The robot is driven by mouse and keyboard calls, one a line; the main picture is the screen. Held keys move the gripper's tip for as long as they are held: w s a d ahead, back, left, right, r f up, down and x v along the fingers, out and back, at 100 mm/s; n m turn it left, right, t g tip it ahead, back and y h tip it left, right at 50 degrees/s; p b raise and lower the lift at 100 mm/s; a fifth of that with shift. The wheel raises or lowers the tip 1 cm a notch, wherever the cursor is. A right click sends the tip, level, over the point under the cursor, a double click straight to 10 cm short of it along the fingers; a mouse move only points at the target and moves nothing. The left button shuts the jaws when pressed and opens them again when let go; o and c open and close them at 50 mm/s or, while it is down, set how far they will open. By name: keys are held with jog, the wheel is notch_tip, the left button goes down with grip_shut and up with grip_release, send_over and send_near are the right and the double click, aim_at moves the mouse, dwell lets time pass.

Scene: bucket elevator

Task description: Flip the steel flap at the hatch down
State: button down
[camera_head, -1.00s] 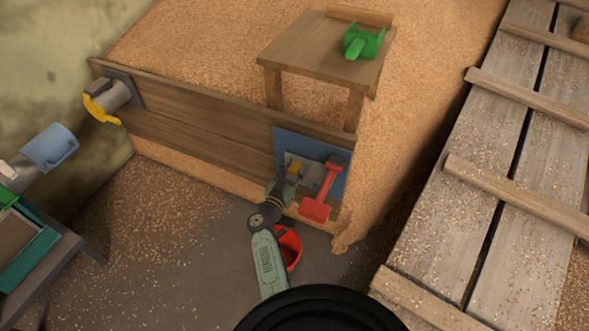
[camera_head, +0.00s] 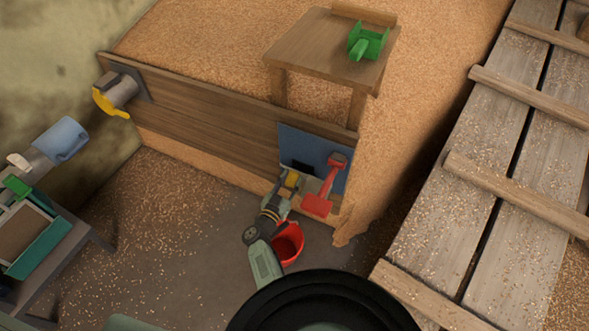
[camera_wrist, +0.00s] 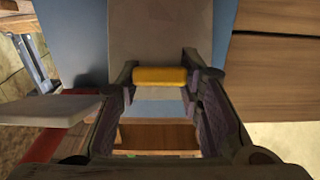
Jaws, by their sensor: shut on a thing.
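The grey steel flap (camera_wrist: 148,35) fills the upper middle of the wrist view, with a yellow grip (camera_wrist: 160,76) at its near edge. My gripper (camera_wrist: 161,84) has one finger on each side of the yellow grip and is shut on it. In the head view my gripper (camera_head: 286,188) is low at the front of the blue hatch plate (camera_head: 300,145), with the yellow grip (camera_head: 292,180) between its fingers. A dark opening (camera_head: 300,167) shows in the plate above the grip. My fingers and wrist partly hide the flap there.
A red scoop-like tool (camera_head: 321,200) is close at the right of the hatch. A red bucket (camera_head: 287,245) stands on the floor below, beside my arm. A wooden table with a green scoop (camera_head: 367,42) is behind the plank wall (camera_head: 200,115).

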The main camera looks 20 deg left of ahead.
jog(key=s+f+b, duration=0.2)
jog(key=s+f, duration=0.1)
jog(key=f, duration=0.4)
jog(key=shift+s+a+f+b, duration=0.15)
jog(key=shift+s+a+b, duration=0.15)
jog(key=shift+s, duration=0.05)
jog(key=c, duration=1.1)
grip_release()
jog(key=shift+r, duration=0.2)
notch_tip(320, 180, up, 10)
jog(key=shift+f, duration=0.1)
